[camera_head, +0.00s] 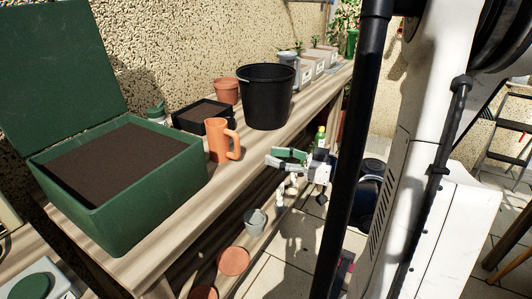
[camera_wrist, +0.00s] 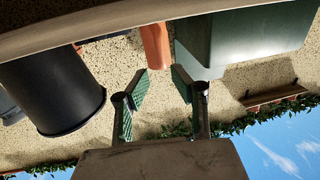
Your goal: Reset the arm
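My gripper (camera_head: 275,158) is off the front edge of the wooden bench, to the right of the orange mug (camera_head: 221,141). In the wrist view, which is upside down, the two green finger pads of my gripper (camera_wrist: 160,76) stand apart with nothing between them. Part of the orange mug (camera_wrist: 155,44) shows beyond the fingertips, apart from them. The green box (camera_head: 150,222) stands on the bench, full of dark soil, with its lid (camera_head: 62,68) raised. My column hides part of the right side.
A black pot (camera_head: 265,100), a small terracotta pot (camera_head: 227,90) and a black tray (camera_head: 190,119) stand behind the mug on the bench (camera_head: 185,215). A grey bucket (camera_head: 255,222) and a terracotta pot (camera_head: 233,261) sit lower down. The wall (camera_head: 190,40) closes the back.

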